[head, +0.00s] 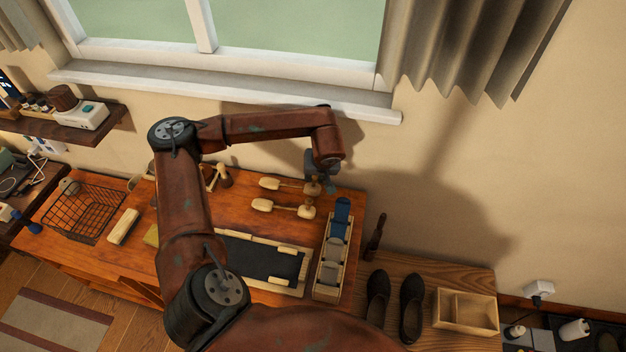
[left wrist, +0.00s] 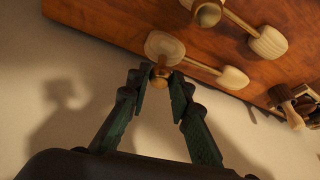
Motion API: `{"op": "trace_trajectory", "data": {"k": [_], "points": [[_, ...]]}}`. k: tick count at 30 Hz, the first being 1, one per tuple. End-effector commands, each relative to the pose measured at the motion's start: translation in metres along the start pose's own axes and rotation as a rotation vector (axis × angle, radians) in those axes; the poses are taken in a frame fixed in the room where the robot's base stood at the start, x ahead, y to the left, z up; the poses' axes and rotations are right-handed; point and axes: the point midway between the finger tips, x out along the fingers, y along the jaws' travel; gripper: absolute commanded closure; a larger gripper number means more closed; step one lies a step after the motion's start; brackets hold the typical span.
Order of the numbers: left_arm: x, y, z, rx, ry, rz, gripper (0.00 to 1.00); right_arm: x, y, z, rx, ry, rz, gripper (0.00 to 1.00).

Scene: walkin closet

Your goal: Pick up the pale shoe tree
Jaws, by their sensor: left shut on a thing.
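Two wooden shoe trees lie side by side on the orange-brown wooden top. The pale shoe tree (head: 287,185) nearer the wall has its heel block under my left gripper (head: 325,184). In the left wrist view, my left gripper (left wrist: 161,78) is shut on the small brass knob at the heel end of this pale shoe tree (left wrist: 232,77). Its heel block, thin rod and toe block show beyond the fingertips. The other shoe tree (head: 263,205) lies just in front, and also shows in the left wrist view (left wrist: 268,43). My right gripper is not in view.
A narrow divided tray (head: 328,292) and a dark-lined tray (head: 262,263) lie in front. A wire basket (head: 82,212) is at left. Dark shoes (head: 411,308) and a wooden box (head: 465,312) are on the lower right surface. The wall and windowsill (head: 230,88) are close behind.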

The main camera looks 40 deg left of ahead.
Motion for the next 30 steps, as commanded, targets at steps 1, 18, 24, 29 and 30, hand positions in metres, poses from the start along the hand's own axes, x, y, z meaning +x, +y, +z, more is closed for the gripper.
{"op": "trace_trajectory", "data": {"k": [1, 18, 24, 29, 30], "points": [[-0.006, 0.0, -0.004, -0.001, 0.003, 0.002, 1.0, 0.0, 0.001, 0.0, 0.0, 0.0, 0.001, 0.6], [-0.119, -0.02, 0.041, 0.004, 0.004, 0.005, 1.0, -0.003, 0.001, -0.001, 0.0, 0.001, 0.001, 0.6], [-0.144, -0.026, 0.066, 0.004, 0.003, 0.005, 1.0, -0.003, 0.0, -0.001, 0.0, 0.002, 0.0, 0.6], [-0.156, -0.029, 0.078, 0.003, 0.001, 0.003, 1.0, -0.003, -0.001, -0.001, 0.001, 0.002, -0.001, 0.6], [-0.158, -0.029, 0.08, 0.003, 0.002, 0.003, 1.0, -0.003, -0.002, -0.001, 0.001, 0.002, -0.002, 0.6]]}}
